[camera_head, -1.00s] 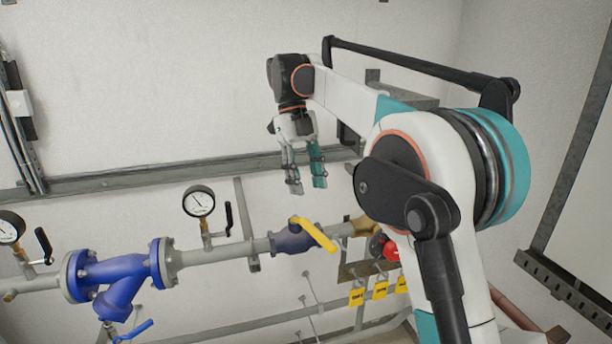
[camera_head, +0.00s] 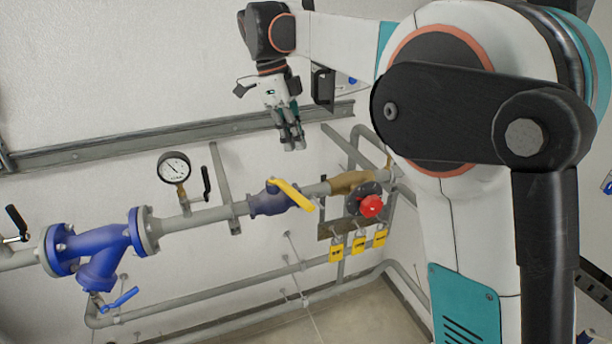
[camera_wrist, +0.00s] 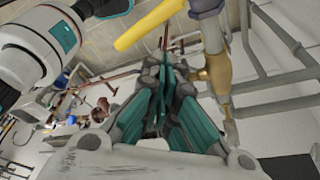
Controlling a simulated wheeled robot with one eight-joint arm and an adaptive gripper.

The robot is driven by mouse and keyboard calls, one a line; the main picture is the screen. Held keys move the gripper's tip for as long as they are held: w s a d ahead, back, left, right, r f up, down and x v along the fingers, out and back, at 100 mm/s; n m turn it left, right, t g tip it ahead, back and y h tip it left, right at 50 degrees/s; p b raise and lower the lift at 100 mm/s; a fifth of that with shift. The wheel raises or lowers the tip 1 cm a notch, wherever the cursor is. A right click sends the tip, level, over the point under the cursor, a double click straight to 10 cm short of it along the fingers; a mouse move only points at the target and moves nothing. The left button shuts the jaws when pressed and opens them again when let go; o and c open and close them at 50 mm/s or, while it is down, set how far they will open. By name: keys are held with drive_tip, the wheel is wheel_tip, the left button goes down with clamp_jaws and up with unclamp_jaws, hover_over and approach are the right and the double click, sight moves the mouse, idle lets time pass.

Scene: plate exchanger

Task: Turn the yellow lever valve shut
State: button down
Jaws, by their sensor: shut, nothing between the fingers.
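The yellow lever (camera_head: 291,194) sits on a blue valve body (camera_head: 268,203) in the grey horizontal pipe, in the middle of the head view. The lever slants down to the right, at an angle to the pipe. It also shows as a yellow bar (camera_wrist: 150,24) at the top of the wrist view. My gripper (camera_head: 293,146) is shut and empty. It points down and hangs above the lever, apart from it in the head view. In the wrist view my gripper's teal fingers (camera_wrist: 165,118) are together, with the lever beyond them.
A red knob (camera_head: 371,206) and several yellow tags (camera_head: 358,244) are right of the valve. A pressure gauge (camera_head: 174,168) with a black handle and a blue strainer (camera_head: 100,248) are left. A grey rail (camera_head: 170,137) crosses the wall behind my gripper.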

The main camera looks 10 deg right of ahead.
sight(289, 192)
drive_tip(key=s+d+f+n+t+p, duration=0.1)
drive_tip(key=d+f+n+t+p, duration=0.15)
drive_tip(key=d+f+n, duration=0.6)
drive_tip(key=s+a+f+n, duration=0.1)
drive_tip(key=a, duration=0.4)
drive_tip(key=shift+s+a+f+n+h+p, duration=0.3)
drive_tip(key=shift+s+f+n+h, duration=0.05)
drive_tip(key=shift+h, duration=0.05)
drive_tip(key=shift+s+a+t, duration=0.1)
drive_tip(key=shift+t, duration=0.15)
